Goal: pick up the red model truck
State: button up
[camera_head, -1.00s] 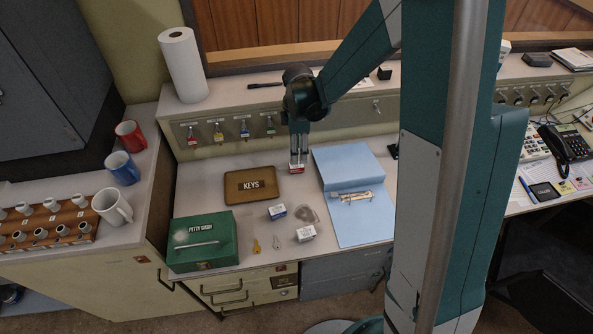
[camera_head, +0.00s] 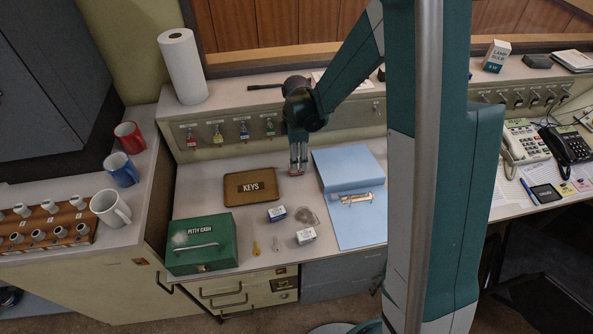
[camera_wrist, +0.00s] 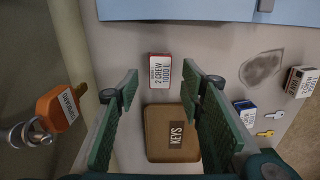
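The red model truck (camera_wrist: 159,71) looks like a small red block with a white top marked "2 CREW 1000 L". It rests on the grey desktop beyond the keys tray's edge in the wrist view. In the head view only a little red (camera_head: 297,173) shows under the fingers. My gripper (camera_wrist: 160,72) is open, its two green fingers apart, with the truck in line with the gap between their tips. The head view shows my gripper (camera_head: 298,164) pointing down directly over the truck. I cannot tell whether the tips reach down beside it.
The brown KEYS tray (camera_head: 251,186) lies close left of the truck, a blue binder (camera_head: 347,166) close right. A blue-and-white block (camera_head: 277,213), a white-topped block (camera_head: 306,235) and loose keys lie nearer the front. A green cash box (camera_head: 202,243) stands front left.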

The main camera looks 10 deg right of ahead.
dwell(0.3)
jog(key=shift+f+b, duration=0.65)
jog(key=shift+f, duration=2)
jog(key=shift+c, duration=0.7)
jog(key=c, duration=0.8)
